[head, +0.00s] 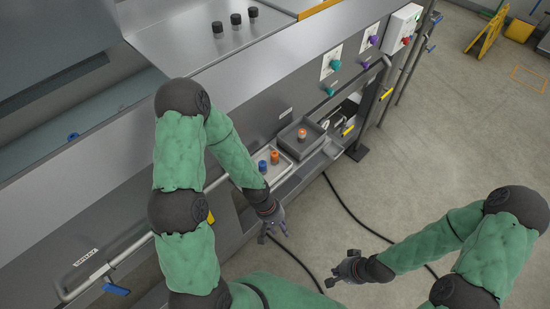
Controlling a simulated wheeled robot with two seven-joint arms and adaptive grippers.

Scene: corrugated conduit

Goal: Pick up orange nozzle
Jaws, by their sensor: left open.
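An orange nozzle (275,157) stands in a pale tray (284,172) on the machine's shelf, beside a blue nozzle (262,166). A second orange, paler piece (302,133) sits in a dark grey tray (313,140) just behind and to the right. My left gripper (279,232) is open and empty, in front of and below the pale tray, apart from the nozzles. My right gripper (334,276) hangs over the floor further right and nearer, away from the trays. It is too small to tell whether its fingers are open.
Several black-capped pieces (236,21) stand on the machine top. Teal and purple knobs (335,65) stick out from the panel. A metal rail (130,248) runs along the machine's front at left. Black cables (345,207) lie on the floor. The floor at right is mostly clear.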

